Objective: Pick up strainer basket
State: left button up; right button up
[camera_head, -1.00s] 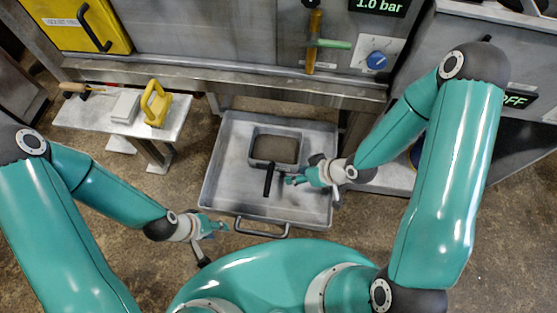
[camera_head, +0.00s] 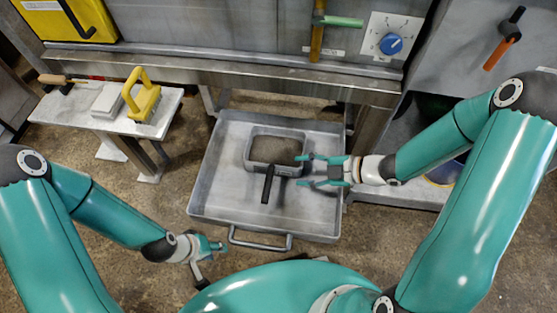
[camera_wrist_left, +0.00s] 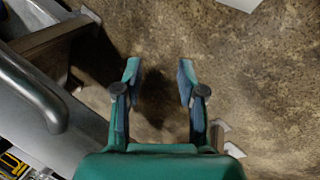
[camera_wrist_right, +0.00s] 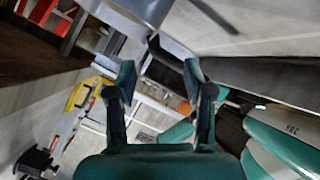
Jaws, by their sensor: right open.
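The strainer basket (camera_head: 247,152) is a small grey rectangular container with a dark bottom and a black handle (camera_head: 268,184) at its near side. It sits inside a large grey tray (camera_head: 222,190) in the head view. My right gripper (camera_head: 304,171) is open and empty just right of the basket, with its fingers pointing left towards the basket's near right corner. I cannot tell whether they touch it. The right wrist view shows its fingers (camera_wrist_right: 160,80) spread. My left gripper (camera_head: 220,246) is open and empty outside the tray's near left corner; its spread fingers also show in the left wrist view (camera_wrist_left: 158,75).
The tray has a bar handle (camera_head: 260,243) at its near side. A metal bench (camera_head: 172,110) at left holds a yellow-handled tool (camera_head: 143,98) and a white block (camera_head: 108,100). The machine front (camera_head: 220,65) stands behind the tray. Floor is free between bench and tray.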

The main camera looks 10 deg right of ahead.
aim_at(275, 169)
jog(key=x, duration=0.5)
jog(key=shift+w+a+f+b, duration=0.1)
jog(key=shift+a+b, duration=0.1)
jog(key=shift+b, duration=0.2)
jog(key=x, duration=0.5)
jog(key=shift+w+b, duration=0.25)
jog(key=shift+b, duration=0.15)
grip_shut()
